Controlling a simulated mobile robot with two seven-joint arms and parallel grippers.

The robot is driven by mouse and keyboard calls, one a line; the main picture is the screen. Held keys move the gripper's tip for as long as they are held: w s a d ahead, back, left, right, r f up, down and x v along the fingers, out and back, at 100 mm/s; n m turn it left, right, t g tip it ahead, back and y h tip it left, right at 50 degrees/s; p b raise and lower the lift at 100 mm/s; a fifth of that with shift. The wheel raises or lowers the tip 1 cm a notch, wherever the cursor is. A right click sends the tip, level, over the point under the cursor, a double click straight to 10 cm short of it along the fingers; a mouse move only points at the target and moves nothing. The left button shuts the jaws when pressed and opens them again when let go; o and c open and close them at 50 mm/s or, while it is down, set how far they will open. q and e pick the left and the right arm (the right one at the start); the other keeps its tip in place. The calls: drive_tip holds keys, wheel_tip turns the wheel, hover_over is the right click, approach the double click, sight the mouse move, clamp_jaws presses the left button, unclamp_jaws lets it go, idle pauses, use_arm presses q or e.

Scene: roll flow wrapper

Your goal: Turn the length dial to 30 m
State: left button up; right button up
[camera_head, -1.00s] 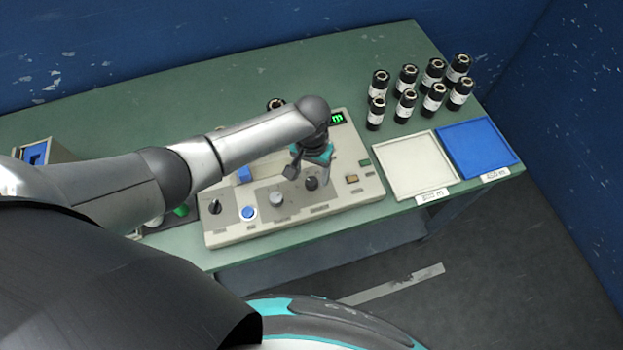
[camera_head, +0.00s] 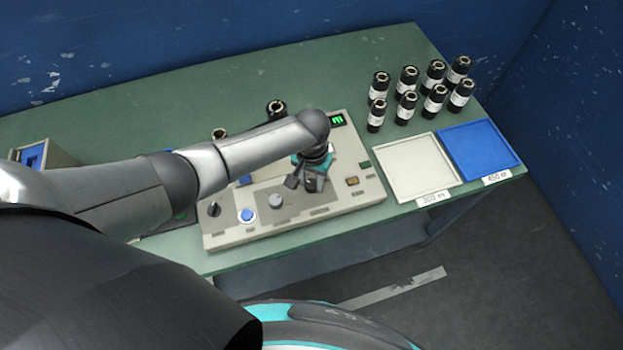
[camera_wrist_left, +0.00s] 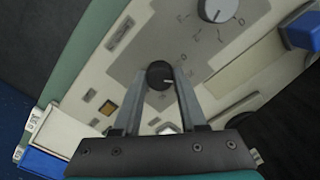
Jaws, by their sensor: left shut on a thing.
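The machine panel (camera_head: 345,195) stands on the green table and carries several controls. My left gripper (camera_head: 313,184) is over the right part of the panel and covers a black dial there. In the left wrist view, my left gripper (camera_wrist_left: 162,78) is shut on this black dial (camera_wrist_left: 157,75), one finger on each side. A light pointer mark shows on the dial's top, toward the right in that view. A grey dial (camera_head: 276,200) is beside it; it also shows in the left wrist view (camera_wrist_left: 217,8) with marks around it. The dial lettering is too small to read. My right gripper is out of view.
A green display (camera_head: 337,120) is behind my wrist. A white tray (camera_head: 405,190) and a blue tray (camera_head: 510,157) lie to the right, with several black rolls (camera_head: 376,115) behind.

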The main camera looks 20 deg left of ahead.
use_arm(q)
clamp_jaws()
drive_tip(key=m+p, duration=0.1)
drive_tip(key=m, duration=0.2)
drive_tip(key=shift+m+p, duration=0.4)
drive_tip(key=shift+m, duration=2)
drive_tip(key=o, duration=0.7)
unclamp_jaws()
drive_tip(key=shift+c, duration=0.2)
drive_tip(key=shift+r, duration=0.1)
